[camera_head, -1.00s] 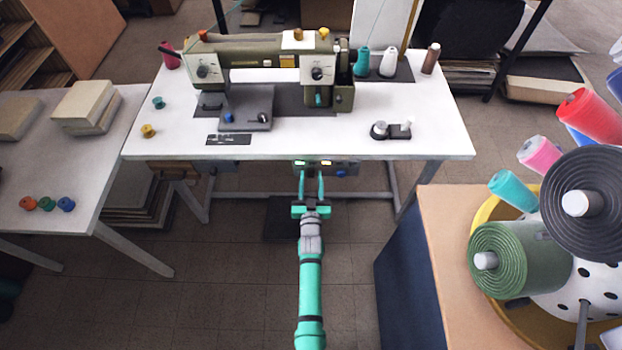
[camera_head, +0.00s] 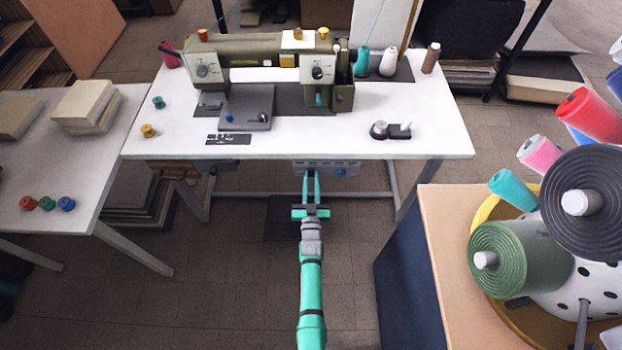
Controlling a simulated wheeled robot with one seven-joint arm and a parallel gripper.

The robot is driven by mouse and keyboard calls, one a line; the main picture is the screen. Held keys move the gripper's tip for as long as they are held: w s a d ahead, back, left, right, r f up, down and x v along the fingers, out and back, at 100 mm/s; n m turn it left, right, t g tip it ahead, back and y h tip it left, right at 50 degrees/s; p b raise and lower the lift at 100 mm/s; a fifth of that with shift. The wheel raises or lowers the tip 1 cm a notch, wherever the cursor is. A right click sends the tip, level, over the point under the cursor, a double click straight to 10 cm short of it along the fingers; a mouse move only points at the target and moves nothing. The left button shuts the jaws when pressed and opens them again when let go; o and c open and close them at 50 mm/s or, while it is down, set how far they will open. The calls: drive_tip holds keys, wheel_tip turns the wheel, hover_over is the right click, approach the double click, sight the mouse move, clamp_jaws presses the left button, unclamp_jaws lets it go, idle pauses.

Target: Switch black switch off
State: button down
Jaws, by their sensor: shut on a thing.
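A grey control box (camera_head: 345,167) hangs under the front edge of the white sewing table, and no lit lamps show on it. My gripper (camera_head: 311,174) reaches up to the left part of this box, with its two teal fingers close together at its front. The fingers are shut on a small dark part there, most likely the black switch. The switch itself is too small and too covered by the fingers to make out its position.
The white table (camera_head: 350,140) carries a sewing machine (camera_head: 265,62), spools and a small black-and-white device (camera_head: 390,130). A side table (camera_head: 60,170) stands at left. A cabinet (camera_head: 440,260) with a yellow tray and large spools stands at right.

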drive_tip(key=shift+a+f+t, duration=0.1)
drive_tip(key=shift+f+t, duration=0.05)
drive_tip(key=shift+t, duration=0.15)
drive_tip(key=c, duration=1.6)
unclamp_jaws()
drive_tip(key=shift+o, duration=0.2)
drive_tip(key=v, duration=1)
drive_tip(key=shift+s, duration=0.45)
